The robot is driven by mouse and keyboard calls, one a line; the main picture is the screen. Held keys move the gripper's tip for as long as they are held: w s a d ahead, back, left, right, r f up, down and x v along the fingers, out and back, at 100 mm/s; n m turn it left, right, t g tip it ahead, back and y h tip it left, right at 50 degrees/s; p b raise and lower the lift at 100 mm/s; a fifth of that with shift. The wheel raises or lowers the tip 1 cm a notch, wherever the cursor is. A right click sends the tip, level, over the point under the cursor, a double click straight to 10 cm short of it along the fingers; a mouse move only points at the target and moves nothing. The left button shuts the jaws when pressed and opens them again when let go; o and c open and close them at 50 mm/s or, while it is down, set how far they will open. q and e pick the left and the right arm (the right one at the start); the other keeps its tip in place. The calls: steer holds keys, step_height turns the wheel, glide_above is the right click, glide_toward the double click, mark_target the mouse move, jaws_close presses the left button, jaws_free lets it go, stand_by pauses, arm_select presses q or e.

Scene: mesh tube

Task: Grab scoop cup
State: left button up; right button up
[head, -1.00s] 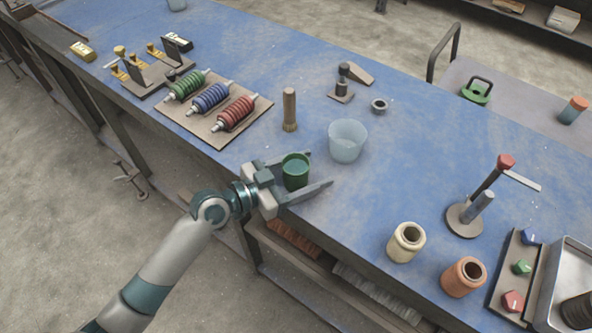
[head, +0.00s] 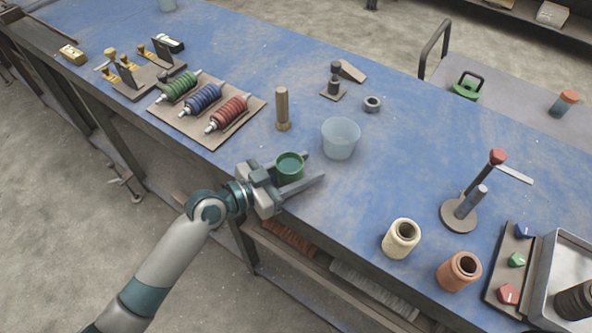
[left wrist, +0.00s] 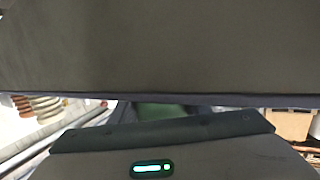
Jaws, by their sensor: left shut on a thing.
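The scoop cup is a small green cup (head: 290,165) with a round open top, near the front edge of the blue bench. My left gripper (head: 302,174) reaches in from the left and is shut on the cup, with its fingers pointing right. The cup's rim stands upright above the fingers, which hide its lower part. I cannot tell whether its base touches the bench. In the left wrist view, a strip of dark green (left wrist: 165,114) shows between dark gripper surfaces. My right gripper is not in view.
A translucent bucket (head: 341,139) stands just beyond the cup. A wooden-handled brush (head: 282,108) stands behind it to the left. A board of coloured coils (head: 190,112) lies further left. A cream spool (head: 401,238) and an orange spool (head: 459,271) stand at right front.

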mark_target(302, 161)
arm_select(q)
steer(key=shift+r, duration=0.1)
steer(key=shift+r, duration=0.55)
steer(key=r, duration=0.2)
steer(key=d+r, duration=0.1)
steer(key=shift+s+r+b, duration=0.2)
steer(key=shift+s+b, duration=0.1)
steer(key=shift+b, duration=0.1)
steer(key=s+d+r+b, duration=0.1)
steer(key=s+d+r, duration=0.5)
steer(key=d, duration=0.2)
steer(key=shift+s+d+r, duration=0.15)
steer(key=shift+d+r, duration=0.05)
